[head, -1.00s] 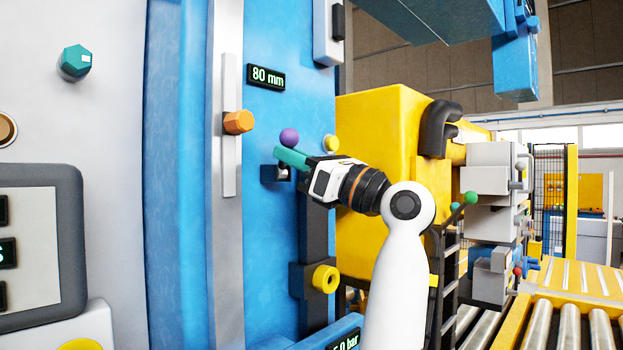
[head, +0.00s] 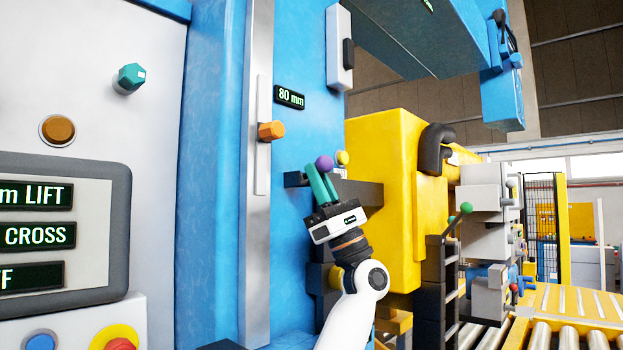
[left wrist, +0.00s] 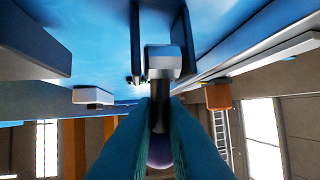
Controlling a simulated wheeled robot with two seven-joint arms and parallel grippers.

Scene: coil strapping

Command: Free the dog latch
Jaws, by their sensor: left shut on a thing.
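A lever with a purple ball knob (head: 324,163) sits on the blue machine column below the 80 mm display. No label marks it as the dog latch. My left gripper (head: 320,184) has teal fingers that point up at this knob. In the left wrist view the fingers (left wrist: 160,125) are shut on the lever's dark stem (left wrist: 158,105). The purple knob (left wrist: 161,152) shows partly behind them. A grey block (left wrist: 163,60) is at the far end of the stem. My right gripper is not in view.
A yellow ball knob (head: 342,157) is close beside the purple one. A dark bar (head: 362,192) runs behind my fingers. An orange knob (head: 271,131) sits on the silver rail at left. The yellow machine body (head: 385,165) stands to the right.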

